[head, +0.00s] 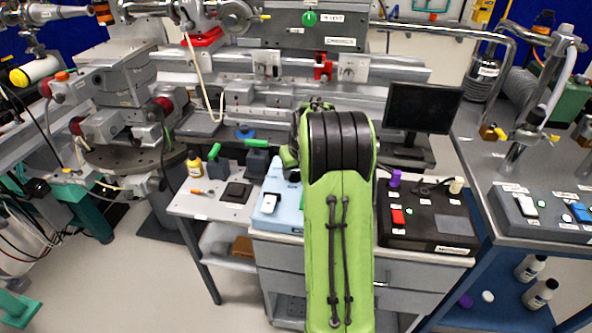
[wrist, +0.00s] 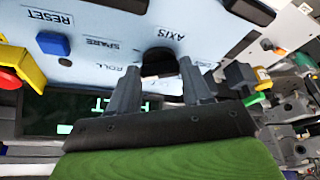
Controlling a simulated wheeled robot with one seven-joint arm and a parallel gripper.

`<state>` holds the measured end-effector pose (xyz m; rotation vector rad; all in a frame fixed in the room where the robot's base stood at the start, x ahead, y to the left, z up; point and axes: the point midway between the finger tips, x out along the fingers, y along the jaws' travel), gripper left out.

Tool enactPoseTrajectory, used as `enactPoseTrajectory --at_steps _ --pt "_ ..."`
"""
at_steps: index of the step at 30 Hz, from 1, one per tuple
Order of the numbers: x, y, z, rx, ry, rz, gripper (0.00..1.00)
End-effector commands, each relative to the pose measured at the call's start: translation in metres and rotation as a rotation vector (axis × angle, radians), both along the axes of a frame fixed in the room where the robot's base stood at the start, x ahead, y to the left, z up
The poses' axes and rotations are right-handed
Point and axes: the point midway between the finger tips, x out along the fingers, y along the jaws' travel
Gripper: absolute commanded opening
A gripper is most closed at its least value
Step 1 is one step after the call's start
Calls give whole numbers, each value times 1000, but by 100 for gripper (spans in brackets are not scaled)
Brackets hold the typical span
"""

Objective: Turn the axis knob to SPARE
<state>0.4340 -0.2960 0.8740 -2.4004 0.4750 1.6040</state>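The axis knob (wrist: 158,57) is a dark round knob on a light blue panel (wrist: 105,18) in the wrist view, with the AXIS label beside it, upside down. The SPARE and ROLL labels are left of the knob; another label to its right is partly hidden. My gripper (wrist: 160,68) is open, its two grey fingers apart with the knob between their tips. I cannot tell whether either finger touches it, nor which label the knob points to. In the head view the blue panel (head: 267,218) shows left of my green arm, which hides the knob and gripper.
In the head view a black control box (head: 425,240) and a monitor (head: 422,107) stand right of my arm. Green-handled items (head: 256,155) are behind the panel.

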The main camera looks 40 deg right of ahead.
Motion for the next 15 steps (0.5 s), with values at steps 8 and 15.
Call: enactPoseTrajectory --at_steps 8,15 --pt "0 0 0 0 0 -4 18" --pt "1 1 1 -1 -1 -74 18"
